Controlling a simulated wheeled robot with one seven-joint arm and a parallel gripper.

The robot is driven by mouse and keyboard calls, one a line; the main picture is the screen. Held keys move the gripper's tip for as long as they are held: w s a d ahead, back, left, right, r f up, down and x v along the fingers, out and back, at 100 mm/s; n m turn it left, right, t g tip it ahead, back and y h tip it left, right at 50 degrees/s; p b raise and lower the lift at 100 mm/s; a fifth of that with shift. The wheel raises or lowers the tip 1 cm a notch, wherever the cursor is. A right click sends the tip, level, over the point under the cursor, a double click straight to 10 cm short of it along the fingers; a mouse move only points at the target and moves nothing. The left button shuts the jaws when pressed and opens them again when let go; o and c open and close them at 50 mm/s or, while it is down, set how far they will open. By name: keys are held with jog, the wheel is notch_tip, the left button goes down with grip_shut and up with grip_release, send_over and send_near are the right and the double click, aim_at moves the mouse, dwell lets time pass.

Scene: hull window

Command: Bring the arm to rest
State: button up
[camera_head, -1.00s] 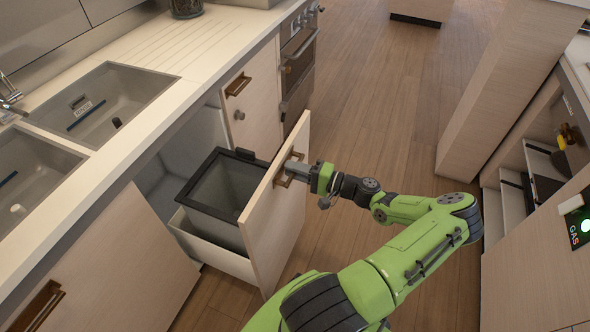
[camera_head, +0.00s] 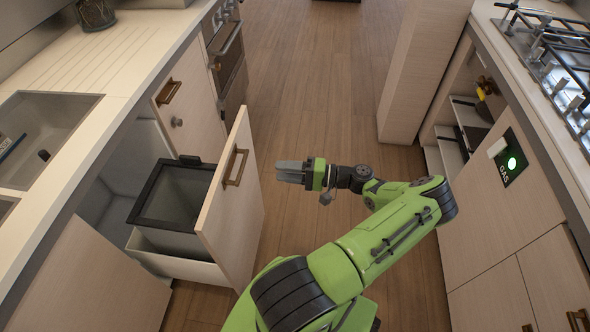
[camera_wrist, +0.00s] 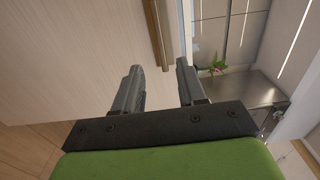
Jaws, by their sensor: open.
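My green arm (camera_head: 370,245) reaches forward over the floor between the two counters, bent at the elbow. My gripper (camera_head: 279,172) is open and empty, a short gap to the right of the handle (camera_head: 235,166) on the pulled-out drawer front (camera_head: 226,215). In the wrist view my gripper (camera_wrist: 158,78) shows two separated fingers with nothing between them. The wooden handle (camera_wrist: 158,30) shows there beyond the fingers, on the pale drawer front (camera_wrist: 80,60).
The open drawer holds a dark-rimmed grey bin (camera_head: 170,195). A sink (camera_head: 40,130) is in the left counter. At right are a gas hob (camera_head: 560,60), a green-lit GAS panel (camera_head: 510,160) and an open shelf (camera_head: 470,125). The wooden floor (camera_head: 315,90) ahead is clear.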

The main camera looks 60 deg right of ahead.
jog(key=v, duration=0.3)
jog(key=shift+s, duration=0.15)
dwell(0.4)
jog(key=w+a+r+n+g+p, duration=0.3)
jog(key=w+a+r+n+g, duration=0.15)
jog(key=a+r+g, duration=0.35)
jog(key=w+a+r+n+g+p, duration=0.2)
jog(key=w+a+r+n+g, duration=0.2)
jog(key=w+a+r+g, duration=0.45)
jog(key=s+a+r+n+t+h+p, duration=0.2)
jog(key=s+a+r+h, duration=0.1)
jog(key=s+a+r, duration=0.3)
jog(key=s+a+r+n+t+h+p, duration=0.3)
jog(key=s+a+r, duration=0.3)
jog(key=a+r, duration=0.4)
jog(key=shift+s+a+r, duration=0.3)
jog(key=shift+s+r, duration=0.1)
jog(key=shift+r, duration=0.5)
